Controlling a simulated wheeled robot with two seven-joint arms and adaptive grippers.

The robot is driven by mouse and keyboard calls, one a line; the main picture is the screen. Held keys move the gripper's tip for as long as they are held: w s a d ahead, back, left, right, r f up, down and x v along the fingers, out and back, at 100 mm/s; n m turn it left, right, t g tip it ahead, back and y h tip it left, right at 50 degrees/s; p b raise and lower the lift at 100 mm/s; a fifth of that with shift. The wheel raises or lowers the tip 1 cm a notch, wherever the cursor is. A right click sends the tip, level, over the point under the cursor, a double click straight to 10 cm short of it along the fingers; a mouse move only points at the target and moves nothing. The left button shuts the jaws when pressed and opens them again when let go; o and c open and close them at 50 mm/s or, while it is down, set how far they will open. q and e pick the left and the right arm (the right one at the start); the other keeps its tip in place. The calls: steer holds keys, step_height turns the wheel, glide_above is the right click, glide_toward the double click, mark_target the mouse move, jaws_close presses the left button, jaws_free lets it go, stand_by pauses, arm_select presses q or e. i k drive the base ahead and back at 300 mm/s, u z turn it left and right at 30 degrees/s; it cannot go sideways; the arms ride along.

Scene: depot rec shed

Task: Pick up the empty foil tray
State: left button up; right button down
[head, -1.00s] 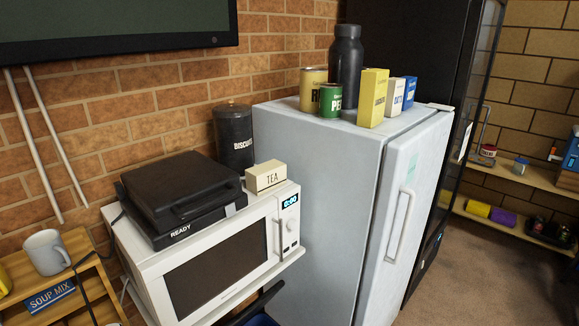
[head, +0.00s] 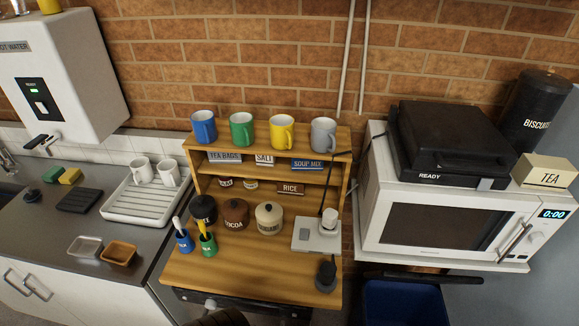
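A small silver foil tray (head: 85,247) lies on the grey counter at the lower left of the head view, and it looks empty. Right beside it is a similar small tray (head: 118,253) that looks orange-brown inside; I cannot tell whether that is a filling or its own colour. Neither of my grippers can be made out in the head view. A dark shape at the bottom edge is too cut off to identify.
A white draining rack (head: 148,205) with two white mugs stands behind the trays. A dark slab (head: 78,200) and sponges (head: 70,175) lie further back. A wooden shelf unit (head: 190,275) with mugs and pots stands to the right. Counter around the trays is clear.

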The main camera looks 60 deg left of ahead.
mark_target(87, 246)
steer(key=z, duration=5.85)
steer(key=i, duration=1.55)
steer(key=z, duration=3.2)
